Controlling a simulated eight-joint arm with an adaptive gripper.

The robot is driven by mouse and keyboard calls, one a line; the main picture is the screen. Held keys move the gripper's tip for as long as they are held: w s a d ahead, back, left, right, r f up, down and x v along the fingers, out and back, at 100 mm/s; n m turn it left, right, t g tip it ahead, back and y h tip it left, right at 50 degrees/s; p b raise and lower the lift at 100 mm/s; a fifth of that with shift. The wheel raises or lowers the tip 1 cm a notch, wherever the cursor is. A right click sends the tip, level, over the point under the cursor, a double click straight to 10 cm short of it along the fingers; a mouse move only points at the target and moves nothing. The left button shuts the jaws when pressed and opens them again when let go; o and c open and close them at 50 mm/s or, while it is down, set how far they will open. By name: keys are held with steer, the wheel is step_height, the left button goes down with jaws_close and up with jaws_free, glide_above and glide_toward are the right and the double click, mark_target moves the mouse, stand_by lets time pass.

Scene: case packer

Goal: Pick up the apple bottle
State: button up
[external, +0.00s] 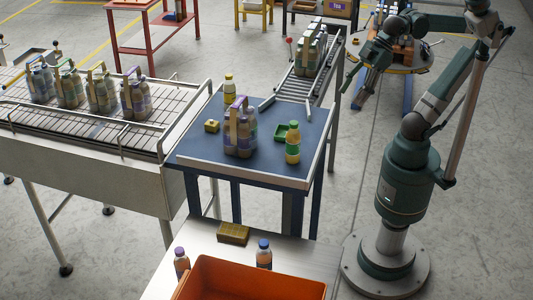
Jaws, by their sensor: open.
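A bottle with a green cap and a green and yellow body (292,144) stands upright on the blue-topped table, near its right edge. It looks like the apple bottle, but its label is too small to read. My gripper (354,80) hangs from my arm at the upper right, past the table's right edge. It is open, empty and well away from the bottle.
Conveyors flank the table. An orange crate (250,277) is in front.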

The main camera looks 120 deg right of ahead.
steer(key=shift+w+r+n+p, duration=0.75)
steer(key=shift+w+n+p, duration=0.4)
steer(key=shift+w, duration=0.5)
steer(key=n+g+p, duration=0.6)
steer(key=n+p, duration=1)
steer(key=n, duration=0.3)
glide_toward(294, 134)
steer(key=shift+s+d+f+m, duration=0.25)
steer(key=shift+s+d+f, duration=0.55)
steer(key=shift+d+f, duration=0.25)
steer(key=shift+w+a+f+n+g+p, duration=0.2)
steer(key=shift+w+f+n+g+p, duration=0.35)
steer(key=shift+w+n+p, duration=0.3)
steer(key=shift+f, duration=2.7)
steer(key=shift+f, duration=0.1)
steer(key=shift+f, duration=1.2)
